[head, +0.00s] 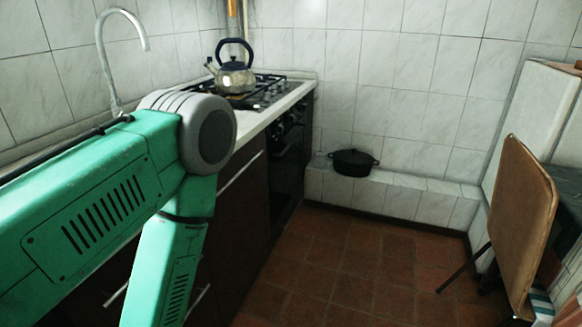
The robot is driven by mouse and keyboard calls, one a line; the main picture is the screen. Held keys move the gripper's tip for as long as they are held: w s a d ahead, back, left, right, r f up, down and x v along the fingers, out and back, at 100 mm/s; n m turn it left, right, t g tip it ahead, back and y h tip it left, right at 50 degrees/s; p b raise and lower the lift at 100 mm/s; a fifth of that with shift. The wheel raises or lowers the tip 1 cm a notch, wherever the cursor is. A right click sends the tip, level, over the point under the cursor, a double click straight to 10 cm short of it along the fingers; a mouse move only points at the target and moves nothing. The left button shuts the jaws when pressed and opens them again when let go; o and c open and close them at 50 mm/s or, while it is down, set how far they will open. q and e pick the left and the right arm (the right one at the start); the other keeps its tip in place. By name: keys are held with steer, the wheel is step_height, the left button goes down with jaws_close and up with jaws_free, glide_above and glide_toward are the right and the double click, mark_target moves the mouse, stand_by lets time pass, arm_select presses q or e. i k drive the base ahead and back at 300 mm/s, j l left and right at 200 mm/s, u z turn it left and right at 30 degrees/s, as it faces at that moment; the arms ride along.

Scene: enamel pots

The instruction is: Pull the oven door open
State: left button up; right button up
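The oven (287,165) is the dark unit under the gas hob (268,92), at the far end of the counter on the left. I see its front at a steep angle, and its knobs show just below the counter top. Its door looks shut, though the surface is very dark and the handle is hard to make out. My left arm comes in from the left in front of the counter and bends downward. Its gripper is below the picture's edge. My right gripper is not in view.
A kettle (234,76) stands on the hob. A black pot (354,162) sits on a low tiled ledge (410,188) at the back. The brown tiled floor (345,265) between is clear.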

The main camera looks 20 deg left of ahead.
mark_target(289, 169)
steer(key=i, duration=0.8)
steer(key=i+u, duration=0.15)
steer(key=i, duration=0.25)
steer(key=i+l+u, duration=0.15)
steer(key=i, duration=0.3)
steer(key=i+l+u, duration=0.15)
steer(key=i, duration=0.25)
steer(key=i+l+u, duration=0.15)
steer(key=i, duration=0.25)
steer(key=i+l+u, duration=0.3)
steer(key=l+u, duration=0.3)
steer(key=i+l+u, duration=0.3)
steer(key=l+u, duration=0.3)
